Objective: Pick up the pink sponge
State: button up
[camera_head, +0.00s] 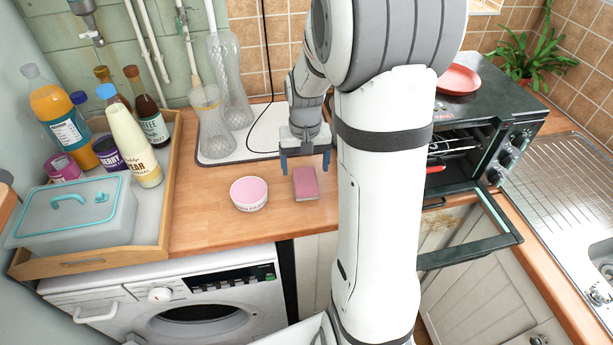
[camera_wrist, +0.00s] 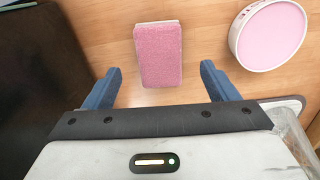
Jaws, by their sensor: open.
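The pink sponge (camera_head: 306,183) lies flat on the wooden counter, just right of a small pink-topped white bowl. It also shows in the wrist view (camera_wrist: 159,54), upper middle, with a pale side edge. My gripper (camera_head: 305,168) is open and empty, with its blue fingers pointing down behind and above the sponge. In the wrist view my gripper (camera_wrist: 161,82) has its two fingers spread wider than the sponge, one to each side of its near end. The sponge lies mostly beyond the fingertips, and I see no contact.
The white bowl (camera_head: 248,194) with a pink top stands close left of the sponge. Glass vases (camera_head: 211,125) stand on a white tray behind. A wooden tray (camera_head: 165,205) with bottles is at left. An open black oven (camera_head: 470,125) is at right. Counter in front of the sponge is clear.

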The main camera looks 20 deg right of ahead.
aim_at(306, 179)
jog(key=f, duration=0.3)
jog(key=f+p, duration=0.1)
jog(key=f, duration=0.2)
jog(key=shift+w+d+f, duration=0.1)
jog(key=shift+w+f, duration=0.1)
jog(key=c, duration=1.1)
